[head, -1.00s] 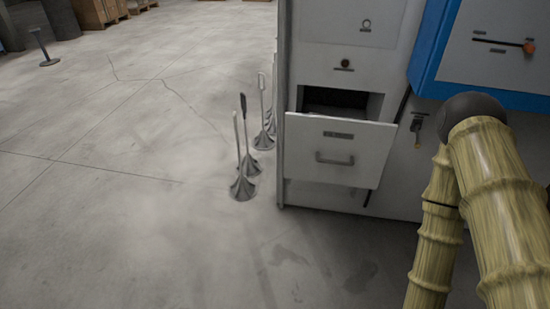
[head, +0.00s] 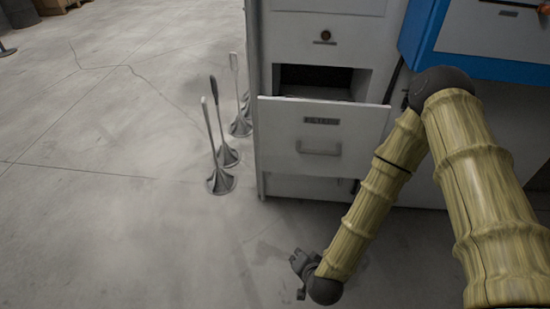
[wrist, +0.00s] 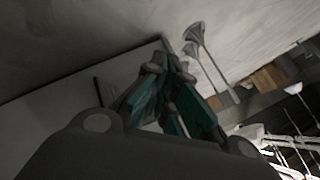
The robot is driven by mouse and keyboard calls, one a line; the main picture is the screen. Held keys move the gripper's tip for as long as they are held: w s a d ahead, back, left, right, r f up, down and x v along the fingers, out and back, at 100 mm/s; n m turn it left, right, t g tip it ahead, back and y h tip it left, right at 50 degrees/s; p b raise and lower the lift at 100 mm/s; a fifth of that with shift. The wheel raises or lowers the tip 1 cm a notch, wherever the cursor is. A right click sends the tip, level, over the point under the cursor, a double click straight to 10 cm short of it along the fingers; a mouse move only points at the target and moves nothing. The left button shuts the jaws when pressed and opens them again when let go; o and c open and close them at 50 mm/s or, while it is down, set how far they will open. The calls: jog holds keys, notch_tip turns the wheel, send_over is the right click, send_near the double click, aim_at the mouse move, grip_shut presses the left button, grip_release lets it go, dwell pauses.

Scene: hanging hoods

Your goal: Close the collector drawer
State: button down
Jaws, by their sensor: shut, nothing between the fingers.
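The collector drawer (head: 345,165) is in the grey cabinet in the head view. Its front panel, with a bar handle and a small dark label, stands out from the cabinet face. A dark opening shows above and behind its top edge. My gripper (head: 300,275) is low over the floor, in front of and below the drawer, apart from it. In the wrist view, my gripper (wrist: 168,72) has its dark green fingers together and empty. A pale flat panel lies behind them to the left; I cannot tell for sure whether it is the drawer front.
Several funnel-footed stands (head: 221,183) with upright rods are on the floor left of the cabinet; some also show in the wrist view (wrist: 198,40). A blue-framed unit (head: 470,65) juts out at upper right.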

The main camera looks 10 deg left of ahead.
jog(key=w+a+r+m+t+b, duration=0.3)
jog(key=w+a+r+m+t, duration=0.15)
jog(key=w+a, duration=0.4)
jog(key=m+t+h+b, duration=0.4)
jog(key=m+t, duration=0.2)
jog(key=m, duration=0.2)
send_near(276, 144)
jog(key=shift+g, duration=0.25)
jog(key=w, duration=0.7)
jog(key=shift+r+b, duration=0.25)
jog(key=shift+b, duration=0.15)
jog(key=shift+w, duration=0.1)
